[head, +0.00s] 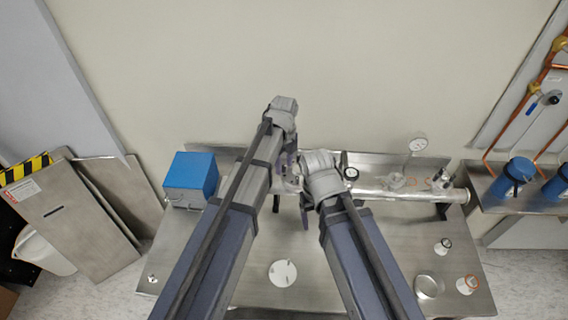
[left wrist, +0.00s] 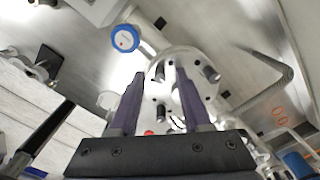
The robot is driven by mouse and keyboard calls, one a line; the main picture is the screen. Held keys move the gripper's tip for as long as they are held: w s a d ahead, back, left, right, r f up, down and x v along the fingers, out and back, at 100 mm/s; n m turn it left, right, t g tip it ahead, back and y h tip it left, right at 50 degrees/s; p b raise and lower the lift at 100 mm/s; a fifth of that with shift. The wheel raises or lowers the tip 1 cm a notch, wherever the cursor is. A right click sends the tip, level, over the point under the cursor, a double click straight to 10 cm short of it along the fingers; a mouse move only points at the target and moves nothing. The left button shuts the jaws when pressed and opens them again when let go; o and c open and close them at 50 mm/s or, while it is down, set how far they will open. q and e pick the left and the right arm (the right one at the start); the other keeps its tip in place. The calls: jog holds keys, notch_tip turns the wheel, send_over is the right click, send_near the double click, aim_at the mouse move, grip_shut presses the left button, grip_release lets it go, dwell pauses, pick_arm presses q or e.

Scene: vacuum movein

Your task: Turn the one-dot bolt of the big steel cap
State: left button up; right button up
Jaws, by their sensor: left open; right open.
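The big steel cap (left wrist: 205,88) is a round pale flange with several dark bolts and holes, ahead of my left gripper in the left wrist view. One bolt (left wrist: 208,74) stands out at its right side. I cannot make out dot marks on any bolt. My left gripper (left wrist: 158,82) is open, its two dark fingers pointing toward the cap; I cannot tell whether they touch it. In the head view my left gripper (head: 287,172) is partly hidden by the arms, as is the cap. My right gripper (head: 304,208) is open beside it, partly hidden by its wrist.
A steel pipe (head: 410,194) runs along the bench (head: 360,245) to the right. A blue box (head: 190,177) stands at the left. A white disc (head: 282,273) lies in front, and small parts and a ring (head: 429,287) lie at the front right.

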aim_at(284, 165)
pick_arm(q)
jog(key=shift+r+p, duration=3.85)
jog(key=shift+r, duration=0.1)
pick_arm(e)
notch_tip(284, 165, up, 8)
jog(key=shift+f, duration=0.15)
pick_arm(q)
jog(key=shift+f, duration=0.1)
pick_arm(e)
jog(key=shift+c, duration=0.3)
